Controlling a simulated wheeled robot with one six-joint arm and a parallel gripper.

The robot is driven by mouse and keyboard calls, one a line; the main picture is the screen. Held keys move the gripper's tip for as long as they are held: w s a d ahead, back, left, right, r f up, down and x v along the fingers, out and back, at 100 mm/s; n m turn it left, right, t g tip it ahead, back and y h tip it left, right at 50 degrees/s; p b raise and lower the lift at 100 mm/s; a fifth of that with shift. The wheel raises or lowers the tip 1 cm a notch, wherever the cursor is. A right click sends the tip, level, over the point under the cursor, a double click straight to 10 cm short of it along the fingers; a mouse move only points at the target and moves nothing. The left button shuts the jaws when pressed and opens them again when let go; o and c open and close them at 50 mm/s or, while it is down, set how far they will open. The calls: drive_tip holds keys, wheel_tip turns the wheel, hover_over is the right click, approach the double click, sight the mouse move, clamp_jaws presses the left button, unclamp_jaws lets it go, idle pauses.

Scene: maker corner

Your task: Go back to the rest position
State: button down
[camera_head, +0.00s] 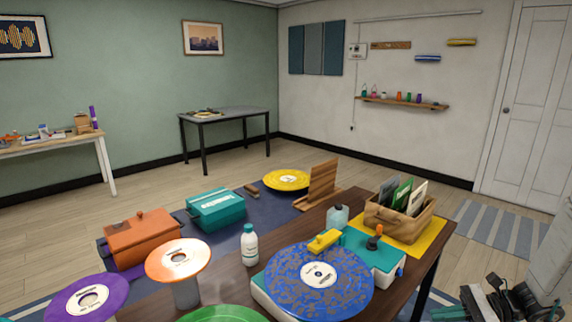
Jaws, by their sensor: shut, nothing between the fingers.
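No rest position is marked in the picture.
An orange box (142,241) and teal box (216,211) stand beyond. Open floor (240,169) lies behind.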

drive_tip(key=s+a+r+n+g+h, duration=0.1)
drive_tip(key=s+a+r+n+h, duration=0.6)
drive_tip(key=r, duration=0.5)
drive_tip(key=s+a+r+n+g+h, duration=0.1)
drive_tip(key=s+a+r+n+h, duration=0.6)
drive_tip(key=s+r+n, duration=0.4)
drive_tip(key=shift+s+a+r+n, duration=0.2)
drive_tip(key=shift+a+r+n, duration=0.35)
drive_tip(key=shift+r, duration=0.3)
